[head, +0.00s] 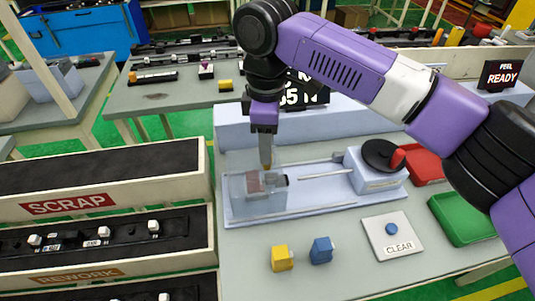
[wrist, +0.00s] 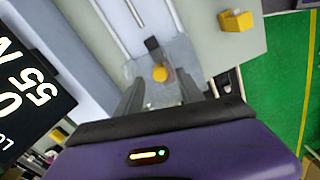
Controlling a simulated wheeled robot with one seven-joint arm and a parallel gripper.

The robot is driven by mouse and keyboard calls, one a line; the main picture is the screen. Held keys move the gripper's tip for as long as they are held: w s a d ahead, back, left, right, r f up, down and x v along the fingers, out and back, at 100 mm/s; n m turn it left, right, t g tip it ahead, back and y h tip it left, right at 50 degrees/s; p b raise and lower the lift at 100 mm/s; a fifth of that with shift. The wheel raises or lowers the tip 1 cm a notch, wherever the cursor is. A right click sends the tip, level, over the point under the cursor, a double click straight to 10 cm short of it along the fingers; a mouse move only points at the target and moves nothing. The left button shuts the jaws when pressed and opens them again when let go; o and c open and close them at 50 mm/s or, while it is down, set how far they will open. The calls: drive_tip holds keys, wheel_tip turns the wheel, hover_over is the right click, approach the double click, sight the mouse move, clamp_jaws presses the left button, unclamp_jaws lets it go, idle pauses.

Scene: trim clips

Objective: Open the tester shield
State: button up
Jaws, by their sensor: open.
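The tester (head: 320,200) is a pale blue bench unit with a clear boxy shield (head: 243,190) at its left end. The shield stands over the fixture, and a reddish part and a dark piece show through or beside it. A small orange-yellow knob (wrist: 160,74) sits on the shield in the wrist view. My gripper (head: 266,161) points down right above the shield, its tips close to the knob. In the wrist view my gripper (wrist: 162,90) is open, with the knob between and just beyond its fingers. Whether the fingers touch the knob cannot be told.
A black handwheel with a red knob (head: 398,158) stands right of the shield. A yellow clip (head: 281,258) and blue clip (head: 321,250) lie in front, near a CLEAR button (head: 391,229). Red (head: 424,165) and green (head: 460,218) trays are right; SCRAP bin (head: 70,205) is left.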

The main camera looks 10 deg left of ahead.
sight(255, 175)
drive_tip(key=shift+a+f, duration=0.1)
drive_tip(key=shift+f, duration=2.2)
clamp_jaws()
drive_tip(key=shift+p, duration=0.3)
